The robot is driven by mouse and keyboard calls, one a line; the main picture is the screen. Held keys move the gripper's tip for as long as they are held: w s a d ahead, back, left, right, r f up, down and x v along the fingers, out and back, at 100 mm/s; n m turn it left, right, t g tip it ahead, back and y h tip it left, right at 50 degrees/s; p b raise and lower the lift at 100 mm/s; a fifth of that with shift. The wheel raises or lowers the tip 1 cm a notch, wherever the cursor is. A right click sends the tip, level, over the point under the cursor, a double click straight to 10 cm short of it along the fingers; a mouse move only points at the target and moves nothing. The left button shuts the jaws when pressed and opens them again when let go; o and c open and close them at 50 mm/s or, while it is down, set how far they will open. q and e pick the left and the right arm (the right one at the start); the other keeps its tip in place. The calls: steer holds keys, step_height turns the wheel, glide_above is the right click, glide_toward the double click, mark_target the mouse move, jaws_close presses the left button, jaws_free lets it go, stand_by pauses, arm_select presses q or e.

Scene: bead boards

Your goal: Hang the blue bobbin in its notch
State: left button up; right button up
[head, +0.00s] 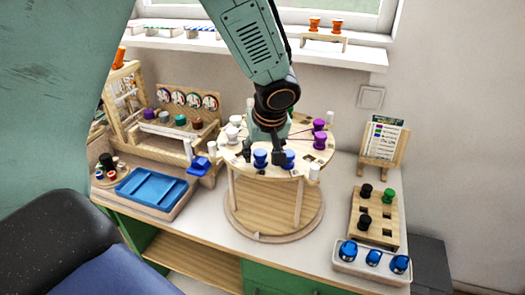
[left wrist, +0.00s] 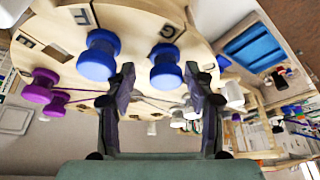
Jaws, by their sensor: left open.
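A round wooden braiding stand (head: 262,198) is in the middle of the head view, with bobbins around its top disc. One blue bobbin (head: 260,158) is at the disc's near edge; a second blue bobbin (head: 288,157) is just right of it. My left gripper (head: 262,154) is open at that edge, its fingers on either side of the first blue bobbin. In the left wrist view this blue bobbin (left wrist: 166,68) shows between the open fingertips (left wrist: 160,80), by the letter G, and the other blue bobbin (left wrist: 98,56) is outside the left finger. Contact cannot be told.
Purple bobbins (head: 319,142) are at the disc's right and white ones (head: 234,134) at its left. A blue tray (head: 151,187) lies left. A peg board (head: 375,216) with black and green bobbins and a tray of blue items (head: 372,268) stand right.

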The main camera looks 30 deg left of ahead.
arm_select(q)
steer(key=shift+s+a, duration=0.1)
steer(key=shift+s+r, duration=0.1)
steer(key=shift+r, duration=0.2)
steer(key=p+v, duration=0.2)
steer(key=v, duration=0.9)
steer(key=s+d+f+m+g+h, duration=0.15)
steer(key=s+f, duration=0.25)
steer(key=f, duration=0.4)
steer(key=s+d+f+m+h, duration=0.1)
steer(key=s+d+f+m, duration=0.15)
steer(key=f, duration=0.55)
steer(key=s+d+f+m+g+h, duration=0.1)
steer(key=s+d+f, duration=0.1)
steer(key=s+f, duration=0.35)
steer(key=s+f+m, duration=0.4)
steer(key=s+f, duration=0.8)
steer(key=s, duration=0.4)
steer(key=shift+s+a, duration=0.4)
steer(key=shift+a, duration=0.05)
steer(key=shift+f+g, duration=0.1)
steer(key=shift+g, duration=0.15)
